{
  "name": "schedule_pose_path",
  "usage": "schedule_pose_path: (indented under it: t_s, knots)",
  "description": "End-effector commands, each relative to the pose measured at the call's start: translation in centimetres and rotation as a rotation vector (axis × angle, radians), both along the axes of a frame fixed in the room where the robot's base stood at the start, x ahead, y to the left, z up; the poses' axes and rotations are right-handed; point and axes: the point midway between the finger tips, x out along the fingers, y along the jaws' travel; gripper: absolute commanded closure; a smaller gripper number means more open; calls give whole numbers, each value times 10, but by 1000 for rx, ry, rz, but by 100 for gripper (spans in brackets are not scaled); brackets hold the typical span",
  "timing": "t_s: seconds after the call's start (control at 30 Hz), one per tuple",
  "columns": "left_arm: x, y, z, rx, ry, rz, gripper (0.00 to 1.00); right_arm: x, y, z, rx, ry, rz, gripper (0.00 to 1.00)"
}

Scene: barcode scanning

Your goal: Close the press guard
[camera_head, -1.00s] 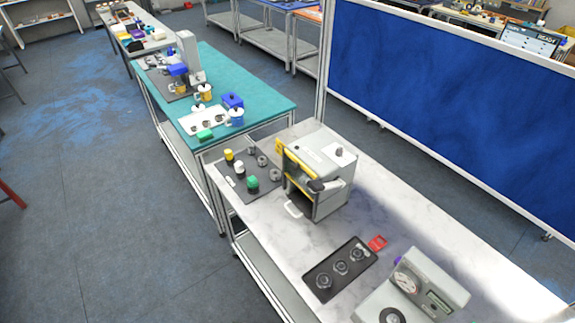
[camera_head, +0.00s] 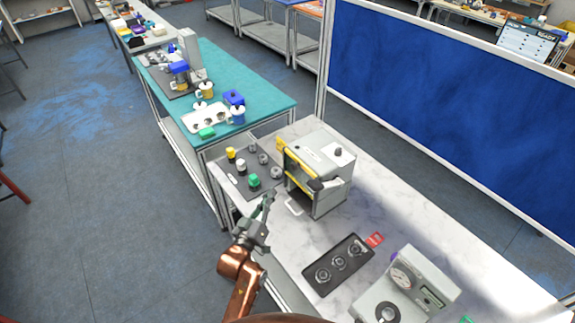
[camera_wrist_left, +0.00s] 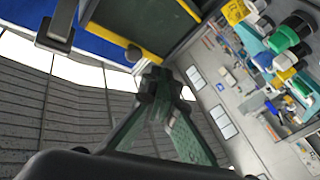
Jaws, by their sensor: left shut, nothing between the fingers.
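The press (camera_head: 322,155) is a light grey box on the near marble-topped bench. Its yellow-edged guard (camera_head: 298,166) is at the upper front, with a dark opening below it. In the left wrist view a dark panel with a yellow edge (camera_wrist_left: 130,40) fills the top, apparently the guard. A white U-shaped handle (camera_head: 294,206) shows at the foot of the press front. My left gripper (camera_head: 268,204) is shut and empty, left of the press front and apart from it. Its fingertips also show in the left wrist view (camera_wrist_left: 160,88), below the yellow edge. My right gripper is not in view.
A dark mat with several coloured and metal parts (camera_head: 236,183) lies left of the press. A black tray with round fixtures (camera_head: 338,264), a red tag (camera_head: 374,239) and a grey gauge device (camera_head: 405,285) stand to the right. A blue partition (camera_head: 450,110) rises behind.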

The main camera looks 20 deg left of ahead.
Motion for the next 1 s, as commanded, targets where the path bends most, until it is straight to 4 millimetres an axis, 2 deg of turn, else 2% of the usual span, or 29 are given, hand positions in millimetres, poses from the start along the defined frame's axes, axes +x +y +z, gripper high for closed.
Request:
schedule_pose_path:
  t_s: [0.03, 0.1, 0.23, 0.37, 0.8, 0.87, 1.0]
  knots:
    - [3, -3, 27, -34, -67, -2, 100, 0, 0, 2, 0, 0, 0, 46]
    - [5, -5, 51, -67, -134, -3, 100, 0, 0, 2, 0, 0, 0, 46]
    - [7, -6, 70, -94, -185, -6, 100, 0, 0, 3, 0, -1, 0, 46]
    - [20, -8, 75, -95, -187, -5, 100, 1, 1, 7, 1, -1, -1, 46]
    - [103, -16, 101, -93, -185, -6, 100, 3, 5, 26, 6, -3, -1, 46]
    - [99, -21, 85, -94, -177, -4, 100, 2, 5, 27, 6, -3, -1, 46]
    - [96, -30, 70, -93, -180, -5, 100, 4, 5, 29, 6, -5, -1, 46]
